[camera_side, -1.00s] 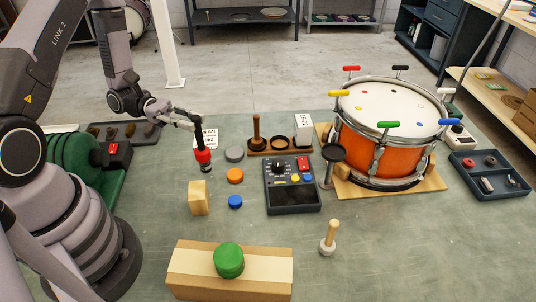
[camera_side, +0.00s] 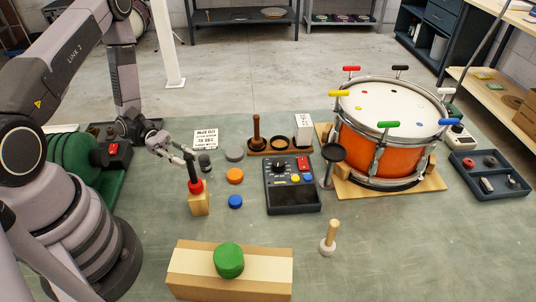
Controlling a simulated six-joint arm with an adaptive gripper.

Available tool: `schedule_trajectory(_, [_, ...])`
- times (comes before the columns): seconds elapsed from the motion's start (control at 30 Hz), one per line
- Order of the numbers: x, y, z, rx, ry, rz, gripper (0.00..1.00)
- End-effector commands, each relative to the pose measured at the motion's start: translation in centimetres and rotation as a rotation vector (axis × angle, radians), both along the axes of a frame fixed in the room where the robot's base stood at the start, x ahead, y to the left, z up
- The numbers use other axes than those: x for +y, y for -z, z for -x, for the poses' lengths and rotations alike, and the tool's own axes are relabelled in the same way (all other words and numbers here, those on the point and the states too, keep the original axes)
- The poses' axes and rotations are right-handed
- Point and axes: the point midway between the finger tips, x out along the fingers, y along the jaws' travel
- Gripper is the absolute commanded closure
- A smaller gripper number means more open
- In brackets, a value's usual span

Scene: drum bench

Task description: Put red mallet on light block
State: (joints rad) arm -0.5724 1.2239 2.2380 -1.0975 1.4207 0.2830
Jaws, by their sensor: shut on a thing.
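The red mallet (camera_side: 195,186) hangs upright, head down, with its dark handle (camera_side: 191,168) rising to my gripper (camera_side: 187,153). My gripper is shut on the upper end of that handle. The light block (camera_side: 199,206) is a small pale wooden block standing on the bench. The red head is at the block's top and covers part of it. I cannot tell whether the head rests on the block or is just above it.
Grey (camera_side: 234,153), orange (camera_side: 235,176) and blue (camera_side: 235,201) discs lie right of the block. A dark control box (camera_side: 292,197) stands farther right, before the orange drum (camera_side: 366,150). A green-topped wooden block (camera_side: 229,260) is in front. Bench between is clear.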

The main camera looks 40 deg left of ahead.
Motion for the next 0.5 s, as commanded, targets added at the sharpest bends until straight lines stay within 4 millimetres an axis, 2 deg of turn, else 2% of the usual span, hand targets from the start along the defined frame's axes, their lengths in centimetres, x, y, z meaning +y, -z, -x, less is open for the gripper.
schedule_trajectory(0.17, [0.00,0.34,0.00,0.001,0.000,0.000,1.00])
schedule_trajectory(0.2, [0.00,0.29,-0.01,0.000,0.000,0.000,0.76])
schedule_trajectory(0.37, [0.00,0.27,0.00,0.000,0.000,0.000,0.55])
schedule_trajectory(0.5, [0.00,0.26,0.00,0.001,0.000,0.000,0.55])
